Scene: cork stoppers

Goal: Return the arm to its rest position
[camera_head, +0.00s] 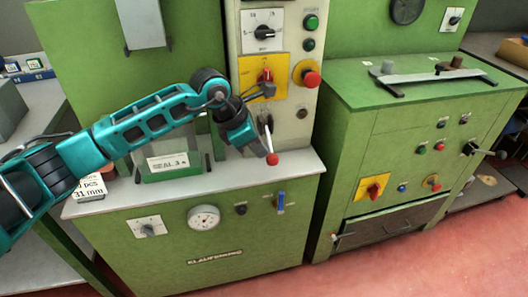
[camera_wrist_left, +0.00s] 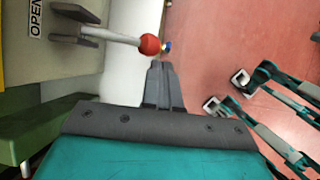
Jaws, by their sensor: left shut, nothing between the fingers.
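My left arm reaches in from the left in the head view, bent at the wrist, with the hand pointing down and right. The left gripper (camera_head: 260,151) is shut and empty, just beside the red ball of a lever (camera_head: 271,159) on the machine's front. In the left wrist view the shut fingers (camera_wrist_left: 163,85) point up the picture, and the red ball (camera_wrist_left: 150,44) shows just beyond their tips. I cannot tell whether they touch. My right gripper is not in view.
The green machine's grey ledge (camera_head: 235,176) lies below the hand, with a labelled green box (camera_head: 172,167) on it. The control panel (camera_head: 290,70) rises behind the wrist. A second green cabinet (camera_head: 400,130) stands right. Red floor (camera_head: 400,270) is open in front.

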